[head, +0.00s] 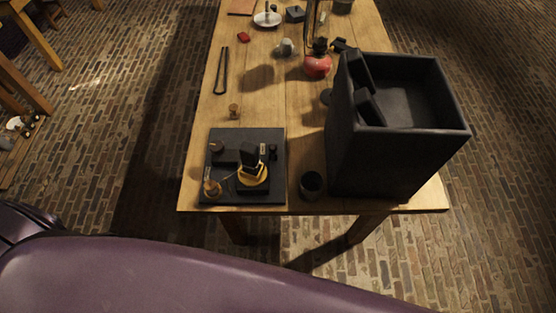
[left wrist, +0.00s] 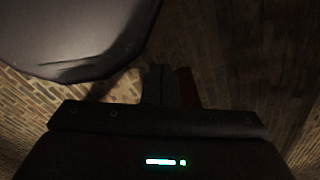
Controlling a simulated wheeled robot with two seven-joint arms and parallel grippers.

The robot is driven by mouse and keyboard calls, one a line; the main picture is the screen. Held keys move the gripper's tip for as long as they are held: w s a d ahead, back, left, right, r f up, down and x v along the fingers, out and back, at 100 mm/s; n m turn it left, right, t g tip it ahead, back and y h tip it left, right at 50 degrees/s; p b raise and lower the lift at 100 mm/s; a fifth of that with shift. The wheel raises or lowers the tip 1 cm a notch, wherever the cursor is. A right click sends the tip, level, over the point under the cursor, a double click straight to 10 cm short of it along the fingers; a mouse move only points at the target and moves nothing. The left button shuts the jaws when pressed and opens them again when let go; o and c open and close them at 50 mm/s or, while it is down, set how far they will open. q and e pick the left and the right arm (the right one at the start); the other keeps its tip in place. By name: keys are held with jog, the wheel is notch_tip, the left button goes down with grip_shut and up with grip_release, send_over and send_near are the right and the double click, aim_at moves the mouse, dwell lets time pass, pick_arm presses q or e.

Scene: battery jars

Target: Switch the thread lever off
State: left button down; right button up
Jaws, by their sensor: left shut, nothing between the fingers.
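A black square board (head: 272,192) lies flat on the near left part of the wooden table. On it stands a small device with a black upright lever-like piece (head: 251,157) on a round yellow base (head: 250,177). I cannot tell whether this piece is the thread lever or which setting it is in. Brass knobs (head: 212,188) sit on the board's left side, with a thin wire near them. My left gripper (left wrist: 172,75) shows dimly in the left wrist view, shut and empty, away from the board. My right gripper is in neither view.
A tall black open box (head: 385,160) stands right of the board, with a small dark cup (head: 312,184) between them. A brass piece (head: 234,111), black tongs (head: 221,70) and a red round jar (head: 317,65) are farther back on the table (head: 205,110). Brick floor surrounds it.

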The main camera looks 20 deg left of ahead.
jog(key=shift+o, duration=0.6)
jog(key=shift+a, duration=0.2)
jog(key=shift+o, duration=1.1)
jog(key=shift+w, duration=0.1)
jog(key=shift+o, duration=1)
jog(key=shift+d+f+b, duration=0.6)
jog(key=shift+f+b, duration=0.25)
pick_arm(q)
jog(key=w+d+r+n+t+h+b, duration=0.2)
jog(key=w+d+r+n+t, duration=0.7)
jog(key=w+d+r, duration=0.8)
jog(key=w+a+r+n+t+y+b, duration=0.1)
jog(key=r+n, duration=0.5)
jog(key=r, duration=0.7)
jog(key=w+a+r+n+t+y+b, duration=0.1)
jog(key=w+a+r+n+t+y, duration=0.2)
jog(key=r+n, duration=0.4)
notch_tip(320, 180, up, 7)
jog(key=shift+w+a+r+t, duration=0.1)
jog(key=shift+w+a+t, duration=0.1)
jog(key=shift+a+t, duration=0.7)
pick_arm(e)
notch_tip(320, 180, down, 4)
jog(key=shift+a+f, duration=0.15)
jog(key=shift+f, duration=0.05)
pick_arm(q)
jog(key=shift+d, duration=0.25)
